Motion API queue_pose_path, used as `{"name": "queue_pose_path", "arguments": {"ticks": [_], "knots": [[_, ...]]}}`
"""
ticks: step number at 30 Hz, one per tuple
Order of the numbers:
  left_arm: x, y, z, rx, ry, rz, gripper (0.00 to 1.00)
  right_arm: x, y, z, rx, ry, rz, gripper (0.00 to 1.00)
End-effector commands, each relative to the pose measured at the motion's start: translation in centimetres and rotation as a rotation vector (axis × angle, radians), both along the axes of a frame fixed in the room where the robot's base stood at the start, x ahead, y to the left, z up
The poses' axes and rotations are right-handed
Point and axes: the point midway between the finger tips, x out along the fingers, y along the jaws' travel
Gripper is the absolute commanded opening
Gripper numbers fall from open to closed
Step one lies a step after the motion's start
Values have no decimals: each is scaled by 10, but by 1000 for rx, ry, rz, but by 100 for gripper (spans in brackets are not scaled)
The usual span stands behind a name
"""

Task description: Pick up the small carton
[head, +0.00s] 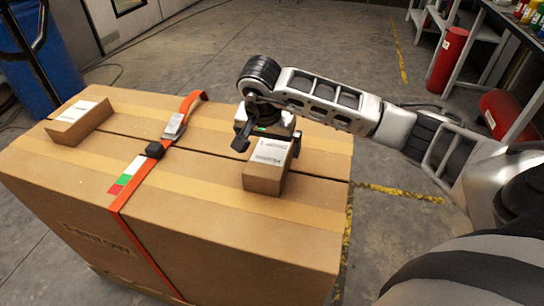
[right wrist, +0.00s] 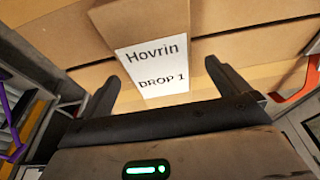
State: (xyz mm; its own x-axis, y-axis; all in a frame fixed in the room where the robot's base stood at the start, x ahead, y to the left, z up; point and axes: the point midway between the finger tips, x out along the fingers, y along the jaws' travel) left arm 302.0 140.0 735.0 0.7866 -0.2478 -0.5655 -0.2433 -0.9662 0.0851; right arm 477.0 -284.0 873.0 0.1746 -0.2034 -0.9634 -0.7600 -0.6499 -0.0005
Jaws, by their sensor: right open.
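A small brown carton (head: 266,178) with a white label on top stands near the right end of a big strapped carton (head: 190,225). In the right wrist view the small carton (right wrist: 140,20) shows its label, reading "Hovrin DROP 1". My right gripper (head: 268,146) is open just above and behind this carton, one finger towards each side. In the right wrist view my right gripper's fingers (right wrist: 162,80) spread to the label's left and right, with visible gaps. I cannot tell how far down they reach. A second small carton (head: 80,122) with a white label lies at the left end. My left gripper is not in view.
An orange strap (head: 136,190) with a metal buckle and a black block crosses the big carton between the small ones. A blue barrel (head: 40,65) stands behind left. Red cylinders (head: 446,60) and a shelf are at the right.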

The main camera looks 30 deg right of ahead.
Motion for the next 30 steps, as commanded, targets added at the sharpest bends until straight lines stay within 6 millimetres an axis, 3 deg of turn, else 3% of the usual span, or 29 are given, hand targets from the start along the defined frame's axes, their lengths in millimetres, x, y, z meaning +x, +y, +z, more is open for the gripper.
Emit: {"name": "queue_pose_path", "arguments": {"ticks": [11, 20, 26, 27, 30], "knots": [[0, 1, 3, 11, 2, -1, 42, 9, -16, -44, 1, 3, -1, 100], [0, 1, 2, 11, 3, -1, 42, 11, -17, -48, 0, 0, 0, 100], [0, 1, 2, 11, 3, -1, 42, 10, -17, -48, 0, 0, 0, 44], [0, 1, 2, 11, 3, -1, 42, 11, -17, -47, 0, -3, 0, 40], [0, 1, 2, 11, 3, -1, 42, 11, -17, -47, 0, -3, 0, 40]]}}
